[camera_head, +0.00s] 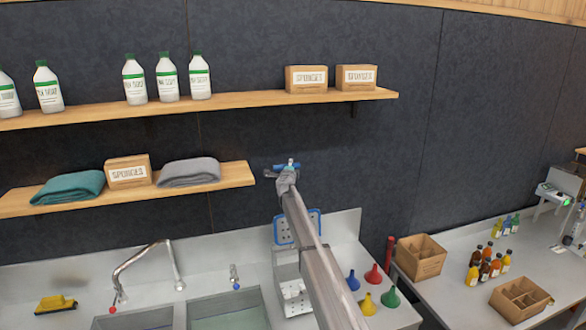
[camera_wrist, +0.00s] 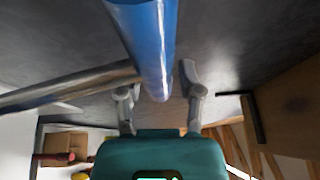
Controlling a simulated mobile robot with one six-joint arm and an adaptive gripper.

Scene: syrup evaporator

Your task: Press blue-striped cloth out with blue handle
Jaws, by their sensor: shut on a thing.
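My gripper (camera_head: 287,177) is at the end of my raised arm, in front of the dark wall. In the wrist view its two fingers (camera_wrist: 160,92) are on either side of a blue handle (camera_wrist: 150,40), shut on it. A small part of the blue handle (camera_head: 287,166) shows above the gripper in the head view. A metal bar (camera_wrist: 70,88) runs from the left to the handle. Below stands a grey press with perforated plates (camera_head: 296,295) and a blue frame (camera_head: 282,232), partly hidden by my arm. I cannot make out a blue-striped cloth.
A wooden shelf (camera_head: 240,175) with folded cloths ends just left of my gripper; a longer shelf (camera_head: 230,101) is above. The sink (camera_head: 228,310) and tap (camera_head: 145,258) lie left of the press. Coloured funnels (camera_head: 373,275) and a cardboard box (camera_head: 420,257) stand right.

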